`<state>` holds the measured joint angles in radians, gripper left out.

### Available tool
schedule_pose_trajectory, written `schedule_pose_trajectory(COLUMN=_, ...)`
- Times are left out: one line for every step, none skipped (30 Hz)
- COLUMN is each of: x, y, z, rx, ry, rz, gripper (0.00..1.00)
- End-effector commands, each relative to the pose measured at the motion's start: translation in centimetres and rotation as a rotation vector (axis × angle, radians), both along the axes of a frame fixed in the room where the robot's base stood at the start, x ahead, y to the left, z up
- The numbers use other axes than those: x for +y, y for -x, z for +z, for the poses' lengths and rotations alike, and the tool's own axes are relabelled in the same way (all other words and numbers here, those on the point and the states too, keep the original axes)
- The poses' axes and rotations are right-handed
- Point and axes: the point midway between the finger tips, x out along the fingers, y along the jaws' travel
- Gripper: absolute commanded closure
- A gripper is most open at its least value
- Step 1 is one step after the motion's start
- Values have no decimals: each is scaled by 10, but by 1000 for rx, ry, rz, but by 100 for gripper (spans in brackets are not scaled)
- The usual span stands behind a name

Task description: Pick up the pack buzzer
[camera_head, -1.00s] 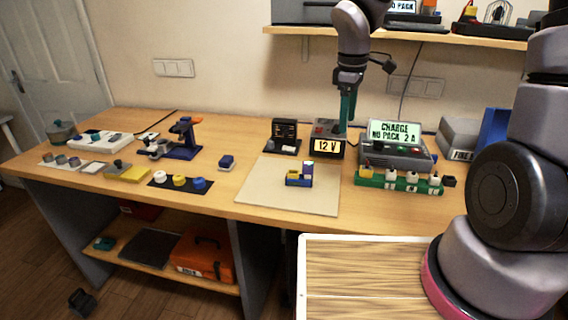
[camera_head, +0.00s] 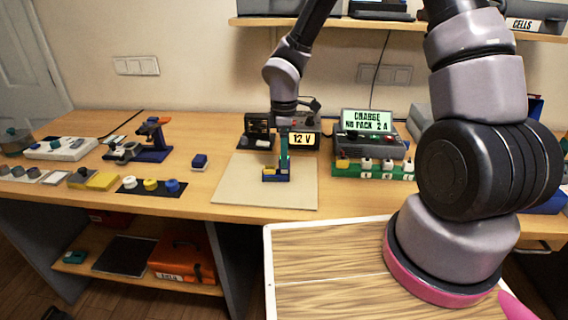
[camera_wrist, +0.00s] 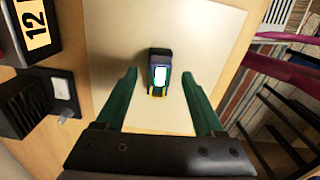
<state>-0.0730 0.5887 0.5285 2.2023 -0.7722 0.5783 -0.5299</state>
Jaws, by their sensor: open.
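A small block assembly (camera_head: 275,175) sits on the pale mat. It has a blue base, a yellow part at its left and a purple upright block with a white face, which I take for the pack buzzer (camera_wrist: 160,75). My gripper (camera_head: 284,163) points down right over it, its green fingers covering part of the upright block in the head view. In the wrist view my open gripper (camera_wrist: 159,80) has a finger on each side of the block, with a gap on both sides. Whether the fingertips are down at its height is hard to tell.
The pale mat (camera_head: 240,190) is otherwise clear. Behind it stand a 12 V box (camera_head: 304,139) and a dark display stand (camera_head: 257,126). A charger (camera_head: 368,125) and a green connector strip (camera_head: 345,168) are to the right. A small blue block (camera_head: 199,161) lies left of the mat.

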Motion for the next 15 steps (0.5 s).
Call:
schedule_pose_trajectory(x=0, y=1, z=-9, rx=4, ry=2, rz=3, gripper=30)
schedule_pose_trajectory(x=0, y=1, z=-13, rx=2, ry=1, rz=2, gripper=30)
schedule_pose_trajectory(x=0, y=0, z=-17, rx=2, ry=1, rz=1, gripper=30)
schedule_pose_trajectory(x=0, y=0, z=-20, rx=2, ry=1, rz=2, gripper=30)
schedule_pose_trajectory(x=0, y=0, z=-23, rx=1, ry=0, rz=2, gripper=30)
schedule_pose_trajectory(x=0, y=0, z=-25, rx=0, ry=0, rz=1, gripper=30)
schedule_pose_trajectory(x=0, y=0, z=-26, rx=0, ry=0, rz=1, gripper=30)
schedule_pose_trajectory(x=0, y=0, z=-26, rx=-1, ry=0, rz=0, gripper=30)
schedule_pose_trajectory(x=0, y=0, z=-26, rx=-1, ry=0, rz=0, gripper=30)
schedule_pose_trajectory(x=0, y=0, z=-26, rx=-1, ry=0, rz=0, gripper=30)
schedule_pose_trajectory(x=0, y=0, z=-26, rx=-1, ry=0, rz=0, gripper=30)
schedule_pose_trajectory(x=0, y=0, z=-26, rx=-1, ry=0, rz=0, gripper=30)
schedule_pose_trajectory(x=0, y=0, z=-26, rx=-1, ry=0, rz=0, gripper=30)
schedule_pose_trajectory(x=0, y=0, z=-26, rx=-1, ry=0, rz=0, gripper=38)
schedule_pose_trajectory(x=0, y=0, z=-26, rx=-1, ry=0, rz=0, gripper=53)
